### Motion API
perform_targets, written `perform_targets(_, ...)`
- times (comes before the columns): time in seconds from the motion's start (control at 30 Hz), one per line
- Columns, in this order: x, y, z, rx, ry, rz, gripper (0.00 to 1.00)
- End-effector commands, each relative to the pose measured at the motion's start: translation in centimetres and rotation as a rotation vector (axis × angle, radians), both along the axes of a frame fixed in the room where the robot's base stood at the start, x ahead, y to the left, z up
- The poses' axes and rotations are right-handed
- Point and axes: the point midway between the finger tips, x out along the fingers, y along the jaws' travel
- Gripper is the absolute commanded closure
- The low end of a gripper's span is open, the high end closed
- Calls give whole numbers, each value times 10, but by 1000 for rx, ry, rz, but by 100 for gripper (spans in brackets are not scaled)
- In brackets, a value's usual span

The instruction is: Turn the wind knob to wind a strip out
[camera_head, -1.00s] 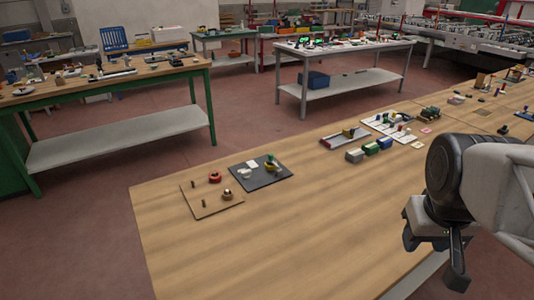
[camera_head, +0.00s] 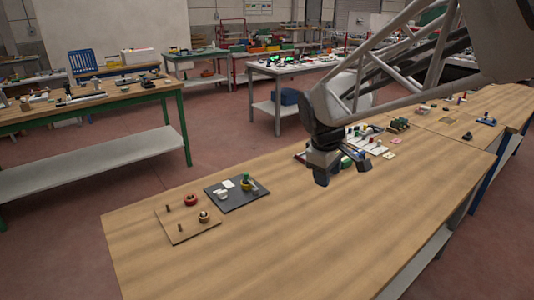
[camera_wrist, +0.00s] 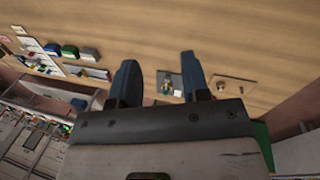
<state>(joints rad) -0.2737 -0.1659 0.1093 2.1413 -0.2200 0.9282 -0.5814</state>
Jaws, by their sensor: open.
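My gripper (camera_head: 328,170) is open and empty, above the middle of the long wooden bench. In the wrist view my gripper (camera_wrist: 159,64) shows two dark, parted fingers with nothing between them. At the bench's left end a dark board (camera_head: 222,202) carries a green-topped yellow piece (camera_head: 247,182) and small white pieces. Beside it a thin wooden board (camera_head: 180,237) carries a red ring (camera_head: 191,199), a small peg and a round knob-like piece (camera_head: 204,216). I cannot tell which piece is the wind knob. No strip can be made out. The gripper is well apart from both boards.
The bare bench top (camera_head: 290,235) is clear in front. Behind my gripper, small items and a white board (camera_head: 372,142) are partly hidden. A green-legged table (camera_head: 85,103) and a grey table (camera_head: 290,66) stand behind, across the red floor.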

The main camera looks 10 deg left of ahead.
Motion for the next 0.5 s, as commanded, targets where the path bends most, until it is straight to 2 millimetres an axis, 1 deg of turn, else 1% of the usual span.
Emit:
perform_targets(0.03, 12, 10, -4, -13, 8, 40, 57)
perform_targets(0.1, 26, 23, -8, -30, 15, 97, 57)
perform_targets(0.27, 57, 54, -19, -72, 34, 227, 57)
perform_targets(0.5, 100, 105, -39, -135, 61, 424, 57)
